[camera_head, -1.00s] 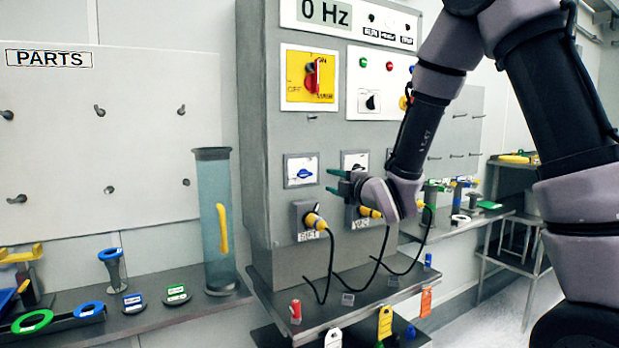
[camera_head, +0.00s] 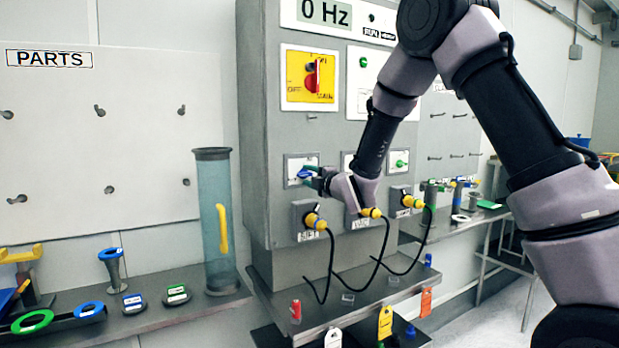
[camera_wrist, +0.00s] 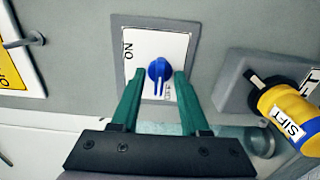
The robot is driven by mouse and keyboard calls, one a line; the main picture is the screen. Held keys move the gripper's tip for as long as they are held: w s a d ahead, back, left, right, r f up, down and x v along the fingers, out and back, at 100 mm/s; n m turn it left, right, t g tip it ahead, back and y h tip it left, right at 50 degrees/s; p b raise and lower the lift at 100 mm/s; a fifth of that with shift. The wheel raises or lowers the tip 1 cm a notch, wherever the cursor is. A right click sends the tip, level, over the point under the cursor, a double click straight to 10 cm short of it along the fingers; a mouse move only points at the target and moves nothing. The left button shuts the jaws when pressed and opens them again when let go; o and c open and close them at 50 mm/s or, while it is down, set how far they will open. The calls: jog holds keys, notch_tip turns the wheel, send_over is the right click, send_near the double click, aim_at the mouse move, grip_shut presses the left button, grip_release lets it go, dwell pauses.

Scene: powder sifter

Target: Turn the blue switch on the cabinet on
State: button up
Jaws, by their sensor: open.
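The blue switch (camera_wrist: 158,72) is a small rotary knob on a white plate (camera_wrist: 125,35) in the wrist view. The label "ON" stands to the left of the knob, and smaller lettering is partly visible below it. My gripper (camera_wrist: 158,82) is open, with its green fingers on either side of the knob's lower part; I cannot tell whether they touch it. In the head view the blue switch (camera_head: 304,173) is on the grey cabinet (camera_head: 262,130), partly hidden by my gripper (camera_head: 308,177), which reaches it from the right.
A yellow plug labelled SIFT (camera_wrist: 285,115) sits close beside the switch; its socket also shows in the head view (camera_head: 312,218). A red main switch (camera_head: 313,80) on a yellow plate is above. Black cables hang over the shelf below. A clear tube (camera_head: 210,240) stands left of the cabinet.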

grip_shut()
jog(key=shift+m, duration=0.3)
jog(key=m, duration=0.3)
jog(key=shift+m, duration=0.3)
jog(key=m, duration=0.4)
jog(key=shift+m, duration=0.3)
jog(key=m, duration=0.4)
jog(key=shift+m, duration=2.5)
jog(key=shift+f, duration=0.1)
